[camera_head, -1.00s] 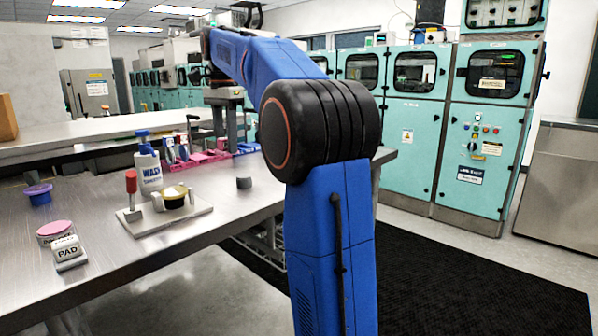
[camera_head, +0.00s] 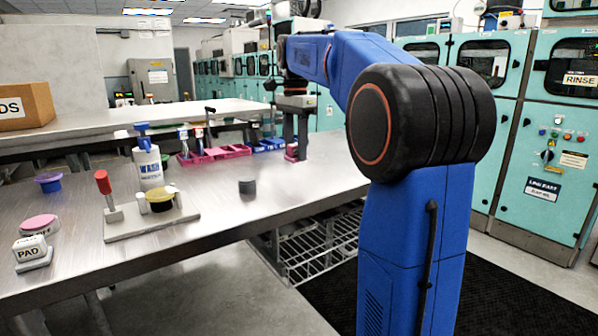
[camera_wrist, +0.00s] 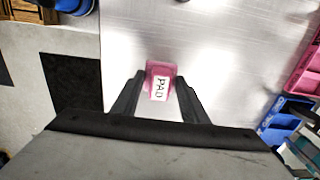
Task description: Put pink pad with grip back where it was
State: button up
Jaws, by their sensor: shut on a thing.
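The pink pad (camera_wrist: 151,70) has a white label reading PAD and sits between the fingertips of my gripper (camera_wrist: 155,85) in the wrist view. My gripper is shut on it. In the head view my gripper (camera_head: 295,130) points down over the far right part of the steel table (camera_head: 215,215), with the small pink pad (camera_head: 291,153) showing at its tips. I cannot tell whether the pad touches the table.
Pink trays (camera_head: 232,152) and blue trays (camera_head: 268,146) stand left of my gripper. A wash bottle (camera_head: 149,168), a plate with a red-handled tool (camera_head: 103,182), a dark cylinder (camera_head: 247,186) and a white PAD block (camera_head: 31,250) stand nearer. Bare table lies between.

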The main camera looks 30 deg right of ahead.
aim_at(295, 145)
jog(key=shift+f, duration=3.1)
jog(key=o, duration=1)
jog(key=shift+f, duration=0.15)
jog(key=shift+c, duration=0.2)
notch_tip(295, 145, up, 12)
jog(key=shift+r, duration=0.15)
